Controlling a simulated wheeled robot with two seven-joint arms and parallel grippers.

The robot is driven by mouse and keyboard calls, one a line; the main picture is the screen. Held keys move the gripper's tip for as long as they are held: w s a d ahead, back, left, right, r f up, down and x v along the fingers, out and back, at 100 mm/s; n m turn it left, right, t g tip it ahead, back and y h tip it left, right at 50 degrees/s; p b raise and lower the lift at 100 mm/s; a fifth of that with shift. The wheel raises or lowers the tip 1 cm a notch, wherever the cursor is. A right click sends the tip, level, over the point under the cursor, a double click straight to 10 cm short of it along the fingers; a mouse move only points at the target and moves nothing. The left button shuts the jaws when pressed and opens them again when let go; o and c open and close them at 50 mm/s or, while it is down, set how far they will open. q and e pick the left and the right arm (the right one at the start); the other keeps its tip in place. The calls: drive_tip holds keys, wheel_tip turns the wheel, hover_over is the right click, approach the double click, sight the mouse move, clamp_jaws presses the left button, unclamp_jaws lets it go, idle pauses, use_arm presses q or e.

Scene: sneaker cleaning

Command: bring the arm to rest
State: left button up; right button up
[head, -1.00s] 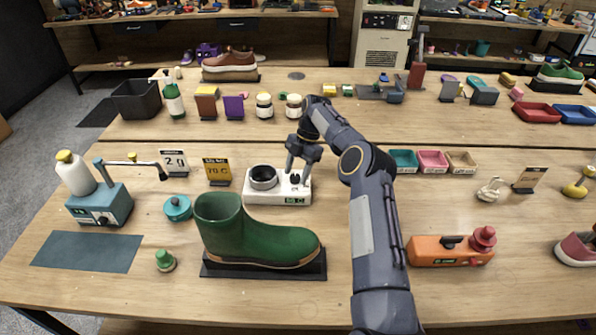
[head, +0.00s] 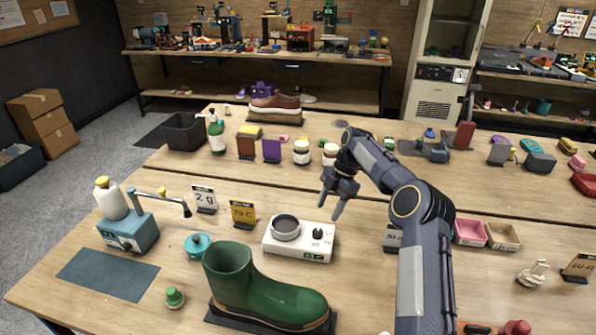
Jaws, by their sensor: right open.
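My right arm comes in from the bottom right of the head view. Its gripper (head: 337,207) is open and empty. It hangs in the air above and slightly right of the white hot plate (head: 298,248), apart from its black knob (head: 318,234). A dark round pot (head: 286,226) sits on the left part of the hot plate. The green boot (head: 258,289) stands on a black base in front of the hot plate. My left gripper is not in view.
A blue dispenser (head: 130,232) with a white bottle stands at the left, behind a dark mat (head: 108,273). Number cards (head: 243,213) and a teal lidded pot (head: 197,245) stand near the hot plate. Jars (head: 301,152) line the back. Small trays (head: 502,236) lie to the right.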

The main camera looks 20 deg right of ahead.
drive_tip(key=s+a+r+m+t+h, duration=0.1)
drive_tip(key=s+a+r+m+t, duration=0.3)
drive_tip(key=s+r+m, duration=0.85)
drive_tip(key=s+a+m+t, duration=0.1)
drive_tip(key=s+a+m, duration=0.1)
drive_tip(key=s, duration=0.6)
drive_tip(key=s+a+f+m+t, duration=0.1)
drive_tip(key=s+a+m, duration=0.2)
drive_tip(key=s, duration=0.6)
drive_tip(key=s+a+m, duration=0.2)
drive_tip(key=s+m, duration=0.3)
drive_tip(key=s, duration=0.4)
drive_tip(key=shift+a+f+t+y, duration=0.2)
drive_tip(key=shift+a+t+y, duration=0.1)
drive_tip(key=shift+a+t, duration=0.1)
